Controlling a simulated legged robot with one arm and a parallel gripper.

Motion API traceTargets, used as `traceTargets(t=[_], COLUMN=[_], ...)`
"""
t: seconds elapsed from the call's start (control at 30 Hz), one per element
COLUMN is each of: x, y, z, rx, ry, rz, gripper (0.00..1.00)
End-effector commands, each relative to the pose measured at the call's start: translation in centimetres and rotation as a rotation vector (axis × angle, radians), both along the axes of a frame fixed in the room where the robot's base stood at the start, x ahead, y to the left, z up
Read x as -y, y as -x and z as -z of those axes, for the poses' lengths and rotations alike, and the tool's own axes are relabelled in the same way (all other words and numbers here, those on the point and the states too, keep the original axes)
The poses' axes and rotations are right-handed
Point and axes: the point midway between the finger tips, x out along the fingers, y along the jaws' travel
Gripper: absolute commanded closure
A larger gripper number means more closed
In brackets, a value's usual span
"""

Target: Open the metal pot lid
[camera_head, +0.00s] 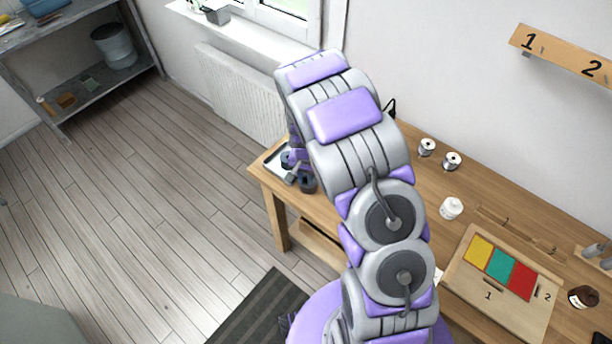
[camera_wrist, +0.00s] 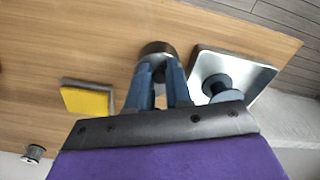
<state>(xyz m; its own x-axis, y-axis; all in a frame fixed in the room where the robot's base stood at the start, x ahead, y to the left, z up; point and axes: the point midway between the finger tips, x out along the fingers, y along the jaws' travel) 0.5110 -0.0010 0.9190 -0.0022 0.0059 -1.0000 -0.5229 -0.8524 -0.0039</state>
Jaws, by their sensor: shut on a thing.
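In the wrist view, my gripper (camera_wrist: 160,68) has its two blue fingers at a small round metal pot (camera_wrist: 157,47) with a dark, shiny rim. The fingers are shut on its near side, with a narrow gap between them farther back. I cannot tell whether they grip the lid or the body, or whether the lid is raised. In the head view my own arm covers most of this area, and I cannot make out the pot there.
A pale tray (camera_wrist: 262,76) holding a dark round thing (camera_wrist: 216,85) is close to the right. Spools (camera_head: 427,147), a white jar (camera_head: 451,208) and a coloured board (camera_head: 462,276) share the wooden table (camera_head: 405,170). The floor left is clear.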

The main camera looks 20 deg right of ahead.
Motion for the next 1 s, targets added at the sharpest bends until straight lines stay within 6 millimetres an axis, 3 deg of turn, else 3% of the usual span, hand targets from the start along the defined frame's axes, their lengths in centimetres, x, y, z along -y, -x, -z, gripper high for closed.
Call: traceTargets(t=[0.57,1.0], x=[0.2,1.4], y=[-0.4,-1.1], z=[-0.3,-1.5], rx=[-0.017,-0.206], ry=[-0.029,-0.289], rz=[0.001,0.002], gripper=[1.00,1.00])
